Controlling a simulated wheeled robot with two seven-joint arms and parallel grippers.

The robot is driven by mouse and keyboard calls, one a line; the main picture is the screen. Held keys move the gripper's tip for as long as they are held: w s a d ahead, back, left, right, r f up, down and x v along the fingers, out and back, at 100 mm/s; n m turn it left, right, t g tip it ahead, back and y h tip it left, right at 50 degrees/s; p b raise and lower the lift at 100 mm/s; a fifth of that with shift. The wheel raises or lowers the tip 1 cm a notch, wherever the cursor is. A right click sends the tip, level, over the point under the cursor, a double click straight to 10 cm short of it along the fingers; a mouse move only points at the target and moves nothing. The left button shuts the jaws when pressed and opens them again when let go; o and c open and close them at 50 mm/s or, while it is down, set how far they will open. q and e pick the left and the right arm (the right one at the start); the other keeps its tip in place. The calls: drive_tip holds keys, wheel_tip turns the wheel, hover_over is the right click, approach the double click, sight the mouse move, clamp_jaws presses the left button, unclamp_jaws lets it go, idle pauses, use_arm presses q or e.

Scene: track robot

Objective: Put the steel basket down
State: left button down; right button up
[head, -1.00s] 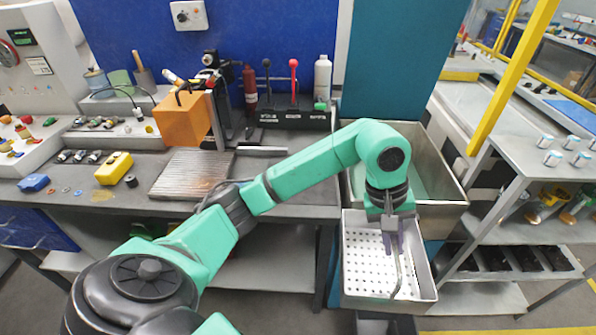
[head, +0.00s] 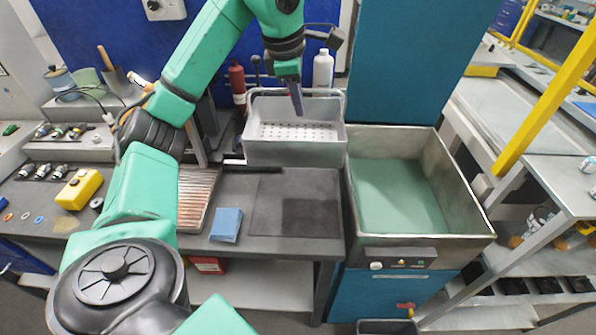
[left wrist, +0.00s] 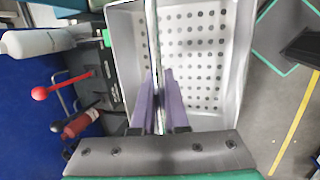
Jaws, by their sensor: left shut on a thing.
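The steel basket (head: 294,149) is a grey box with a perforated inside and a raised bar handle. In the head view it is at the back of the grey workbench, left of the tank, and it looks level. My left gripper (head: 297,108) points down over it. In the left wrist view the purple fingers of my left gripper (left wrist: 158,100) are shut on the handle bar, with the perforated steel basket (left wrist: 232,60) beyond them. I cannot tell whether the basket's bottom touches the bench. My right gripper is not in view.
A dark mat (head: 296,205) lies bare on the bench in front of the basket. A blue block (head: 226,225) and a ribbed tray (head: 196,196) are to its left. The open tank (head: 400,195) holds green liquid. Bottles (head: 323,70) stand behind the basket.

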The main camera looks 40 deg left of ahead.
sight(298, 137)
use_arm(q)
drive_tip(key=shift+w+a+f+b, duration=0.3)
drive_tip(key=shift+w+a+f, duration=0.15)
drive_tip(key=shift+w+f, duration=0.15)
drive_tip(key=shift+s+d+f+b, duration=0.1)
drive_tip(key=shift+s+f+b, duration=0.05)
drive_tip(key=shift+f+b, duration=0.35)
drive_tip(key=shift+s+d+f+b, duration=0.15)
drive_tip(key=shift+f+b, duration=0.1)
drive_tip(key=shift+f, duration=0.3)
drive_tip(key=f+b, duration=0.1)
drive_tip(key=s+d+f+b, duration=0.1)
drive_tip(key=f, duration=0.1)
drive_tip(key=s+f+b, duration=0.1)
drive_tip(key=shift+s+d+f, duration=0.15)
drive_tip(key=shift+d, duration=0.15)
wheel_tip(298, 137, down, 2)
drive_tip(key=shift+f, duration=0.15)
wheel_tip(298, 137, down, 9)
drive_tip(key=shift+w+a+b, duration=0.35)
drive_tip(key=shift+w+b, duration=0.1)
drive_tip(key=c, duration=0.9)
unclamp_jaws()
drive_tip(key=shift+f, duration=0.15)
drive_tip(key=shift+s, duration=0.1)
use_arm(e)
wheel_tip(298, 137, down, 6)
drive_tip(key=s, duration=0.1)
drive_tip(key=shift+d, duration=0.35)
